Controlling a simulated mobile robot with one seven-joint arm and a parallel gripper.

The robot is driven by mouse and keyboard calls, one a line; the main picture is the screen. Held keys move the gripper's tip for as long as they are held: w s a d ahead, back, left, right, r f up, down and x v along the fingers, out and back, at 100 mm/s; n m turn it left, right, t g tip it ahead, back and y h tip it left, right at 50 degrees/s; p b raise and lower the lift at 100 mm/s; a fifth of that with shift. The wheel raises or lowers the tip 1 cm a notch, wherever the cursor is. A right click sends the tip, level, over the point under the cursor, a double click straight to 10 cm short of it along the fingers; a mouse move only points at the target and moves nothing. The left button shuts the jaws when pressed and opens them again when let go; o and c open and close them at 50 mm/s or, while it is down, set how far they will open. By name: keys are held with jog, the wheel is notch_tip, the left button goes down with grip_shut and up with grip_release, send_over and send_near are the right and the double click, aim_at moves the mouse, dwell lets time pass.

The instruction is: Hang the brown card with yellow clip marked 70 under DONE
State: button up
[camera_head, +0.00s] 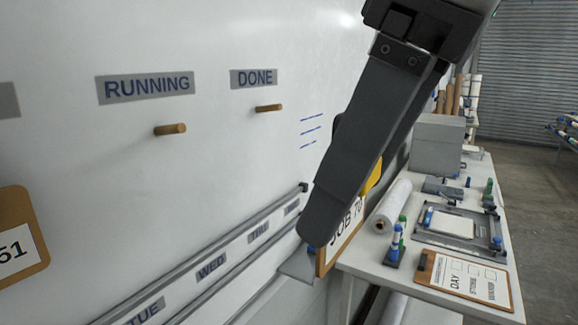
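The brown card marked JOB 70 (346,238) shows right of the lower rail, behind my gripper. Its yellow clip (373,175) is partly visible at the gripper's right edge; most of the card is hidden. My gripper (308,240) reaches down from the top right, and its dark finger covers the card's left part. I cannot tell whether the fingers are shut on the card or only in front of it. The DONE label (254,78) is on the white board, with a bare wooden peg (268,108) under it.
The RUNNING label (147,86) has a bare peg (170,129) below. A brown card ending in 51 (20,240) is at the left edge. A rail (215,285) with day labels crosses below. A cluttered white table (380,272) stands right, holding a clipboard (464,281).

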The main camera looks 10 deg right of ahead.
dwell(0.3)
jog(key=s+d, duration=0.4)
jog(key=shift+d, duration=0.25)
dwell(0.3)
jog(key=shift+w, duration=0.1)
dwell(0.3)
